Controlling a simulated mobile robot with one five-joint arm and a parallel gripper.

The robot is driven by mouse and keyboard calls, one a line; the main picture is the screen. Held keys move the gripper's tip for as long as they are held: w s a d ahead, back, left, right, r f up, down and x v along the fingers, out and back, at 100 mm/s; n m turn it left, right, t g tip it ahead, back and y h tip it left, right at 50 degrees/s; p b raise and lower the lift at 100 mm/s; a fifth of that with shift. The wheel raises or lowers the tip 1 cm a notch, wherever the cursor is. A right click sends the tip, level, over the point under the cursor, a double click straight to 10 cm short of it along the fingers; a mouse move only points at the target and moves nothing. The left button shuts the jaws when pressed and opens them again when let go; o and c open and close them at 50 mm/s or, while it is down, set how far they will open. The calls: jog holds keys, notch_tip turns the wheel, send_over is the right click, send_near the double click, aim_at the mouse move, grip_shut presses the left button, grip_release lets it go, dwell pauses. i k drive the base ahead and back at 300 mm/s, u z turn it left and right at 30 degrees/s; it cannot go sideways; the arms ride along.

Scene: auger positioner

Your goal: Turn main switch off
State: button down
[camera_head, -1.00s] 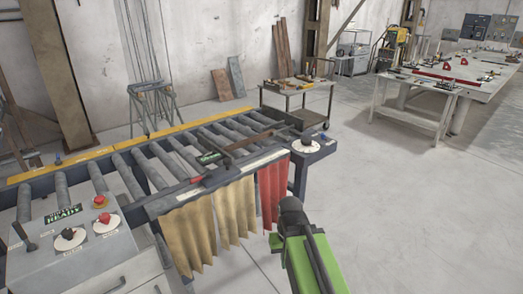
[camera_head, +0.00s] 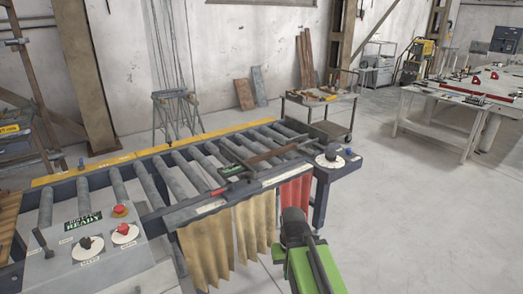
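A grey control panel (camera_head: 100,262) stands at the lower left of the head view. On it are a red rotary knob on a white disc (camera_head: 123,229), a dark rotary knob on a white disc (camera_head: 84,243), a red push button on yellow (camera_head: 120,210) and a black lever (camera_head: 41,240). Their labels are too small to read, so I cannot tell which is the main switch. My gripper (camera_head: 295,223) is at the lower centre, in front of the curtains and well right of the panel. Its fingers cannot be made out.
A roller conveyor (camera_head: 160,190) runs from the left to the centre, with tan curtains (camera_head: 207,250) and a red curtain (camera_head: 293,192) along its front. Another black knob (camera_head: 331,151) sits at its right end. A cart (camera_head: 318,102) stands behind.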

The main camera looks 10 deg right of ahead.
aim_at(123, 228)
jog(key=i, duration=0.55)
jog(key=z, duration=0.25)
jog(key=k, duration=0.6)
jog(key=u, duration=3.05)
jog(key=k, duration=0.85)
jog(key=z, duration=1.25)
jog(key=i, duration=0.95)
jog(key=u, duration=0.15)
